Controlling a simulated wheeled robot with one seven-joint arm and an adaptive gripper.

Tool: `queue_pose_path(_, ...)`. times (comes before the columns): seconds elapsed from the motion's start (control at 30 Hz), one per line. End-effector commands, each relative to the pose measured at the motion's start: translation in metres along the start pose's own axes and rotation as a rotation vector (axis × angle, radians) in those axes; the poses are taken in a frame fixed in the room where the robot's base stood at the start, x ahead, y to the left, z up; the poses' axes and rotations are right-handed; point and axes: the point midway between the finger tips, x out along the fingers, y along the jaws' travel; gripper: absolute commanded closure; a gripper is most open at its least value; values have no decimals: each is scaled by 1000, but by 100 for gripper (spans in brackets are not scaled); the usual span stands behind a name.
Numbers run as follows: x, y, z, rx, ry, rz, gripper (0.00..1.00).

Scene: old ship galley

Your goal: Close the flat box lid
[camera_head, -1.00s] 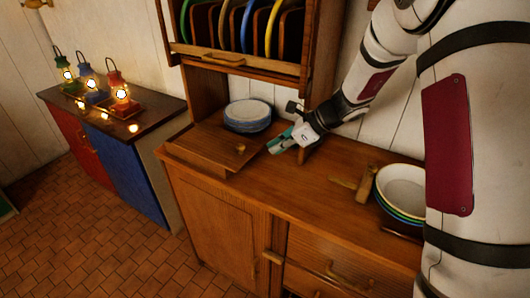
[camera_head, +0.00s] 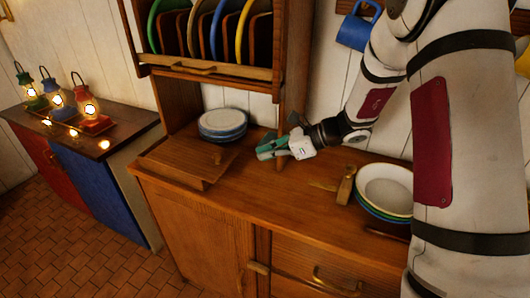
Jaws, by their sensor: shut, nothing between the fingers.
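The flat wooden box (camera_head: 165,180) sits at the left end of the wooden counter. Its lid (camera_head: 180,152) appears to lie flat over it, with a small round knob (camera_head: 217,158) near its right edge. I cannot make out any gap between lid and box. My gripper (camera_head: 266,152) has teal fingertips and is just above the counter, to the right of the box and apart from it. It is shut and empty, pointing left towards the lid.
A stack of plates (camera_head: 222,124) stands behind the box. A plate rack (camera_head: 215,62) hangs above. Stacked bowls (camera_head: 384,192) and a wooden-handled tool (camera_head: 346,184) lie to the right. Lit lanterns (camera_head: 88,112) stand on a side cabinet. The counter's middle is clear.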

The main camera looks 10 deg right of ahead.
Motion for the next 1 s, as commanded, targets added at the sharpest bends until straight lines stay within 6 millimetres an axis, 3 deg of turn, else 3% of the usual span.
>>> queue_pose_path(0.37, 75, 2, -1, 1, 3, 4, 100)
queue_pose_path(0.5, 91, 2, 12, -1, 2, 3, 100)
queue_pose_path(0.7, 104, 0, 18, 0, 3, 1, 100)
queue_pose_path(1.0, 105, 0, 19, 1, 3, 0, 100)
